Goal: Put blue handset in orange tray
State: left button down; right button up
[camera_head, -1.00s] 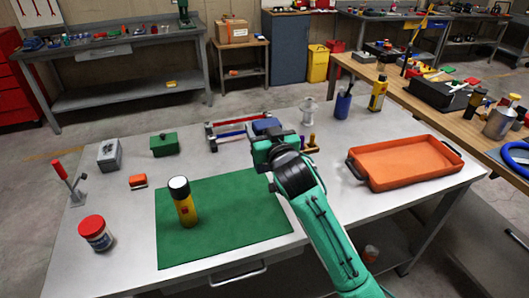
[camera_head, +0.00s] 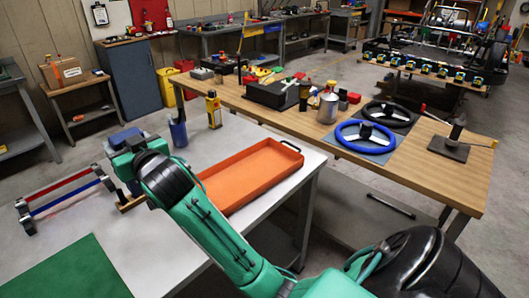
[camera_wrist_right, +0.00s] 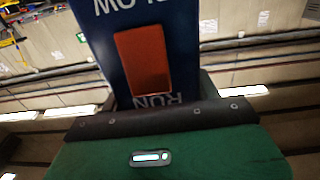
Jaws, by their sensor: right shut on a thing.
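The blue handset (camera_head: 127,137) is in my right gripper (camera_head: 128,158), at the left of the head view. In the right wrist view the handset (camera_wrist_right: 105,50) is a dark blue body with an orange-red button and white lettering, standing up from the jaws (camera_wrist_right: 150,108). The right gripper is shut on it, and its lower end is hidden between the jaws. The orange tray (camera_head: 262,172) lies on the grey table, to the right of the gripper. Part of its left side is hidden behind my right arm. The tray looks empty. My left gripper is not in view.
A rack with red and blue bars (camera_head: 62,194) stands left of the gripper. A blue cup (camera_head: 178,132) and a yellow bottle (camera_head: 214,110) stand behind the tray. The green mat (camera_head: 68,275) lies at the front left. A wooden bench (camera_head: 400,165) stands beyond the tray.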

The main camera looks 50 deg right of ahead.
aim_at(236, 192)
jog(key=l, duration=1.4)
